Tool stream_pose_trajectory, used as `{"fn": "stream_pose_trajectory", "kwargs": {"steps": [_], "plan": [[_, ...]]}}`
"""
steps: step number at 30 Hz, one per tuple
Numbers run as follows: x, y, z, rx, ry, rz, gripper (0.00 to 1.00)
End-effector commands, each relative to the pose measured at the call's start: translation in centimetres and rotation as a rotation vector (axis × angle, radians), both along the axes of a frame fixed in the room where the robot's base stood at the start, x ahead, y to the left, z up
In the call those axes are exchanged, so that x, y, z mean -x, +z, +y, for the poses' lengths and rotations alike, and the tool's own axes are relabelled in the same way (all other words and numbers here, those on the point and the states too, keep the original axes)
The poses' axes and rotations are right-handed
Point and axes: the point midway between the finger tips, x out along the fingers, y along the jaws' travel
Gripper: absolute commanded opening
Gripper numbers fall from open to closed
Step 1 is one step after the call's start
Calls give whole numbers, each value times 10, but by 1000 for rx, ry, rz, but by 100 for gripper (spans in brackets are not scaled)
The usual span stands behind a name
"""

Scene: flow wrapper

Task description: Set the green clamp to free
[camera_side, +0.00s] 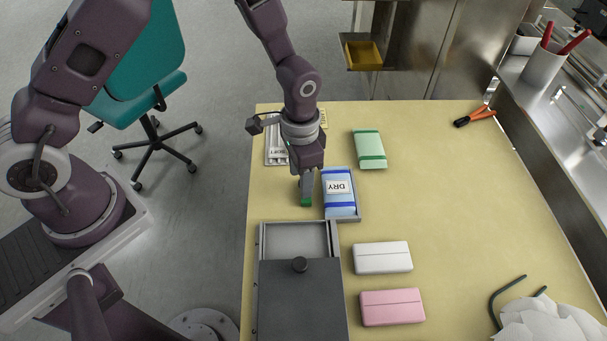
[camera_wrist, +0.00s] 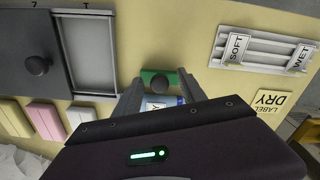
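The green clamp (camera_side: 306,202) sits just past the left front corner of the blue packet's tray in the side view, mostly hidden under my fingertips. In the wrist view it shows as a green bar (camera_wrist: 148,74) with a dark round knob. My gripper (camera_side: 306,196) points down at the clamp. In the wrist view my gripper (camera_wrist: 158,92) is open, with one finger on each side of the clamp's bar. I cannot tell whether the fingers touch it.
A blue packet labelled DRY (camera_side: 339,200) lies in a tray right beside my gripper. A grey box with a knob (camera_side: 300,300) stands in front. White (camera_side: 383,257), pink (camera_side: 392,307) and green (camera_side: 369,148) packets lie to the right. A label rack (camera_wrist: 262,50) stands near.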

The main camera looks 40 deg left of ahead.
Motion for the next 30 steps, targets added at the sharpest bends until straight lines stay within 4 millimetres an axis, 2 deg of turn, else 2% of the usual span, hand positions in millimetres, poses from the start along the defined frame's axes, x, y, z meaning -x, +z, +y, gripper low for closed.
{"fn": "stream_pose_trajectory", "kwargs": {"steps": [8,18,30], "plan": [[-1,2,-1,2,-1,-2,48],[-1,63,-1,2,0,-4,48],[0,76,1,2,5,-8,48]]}}
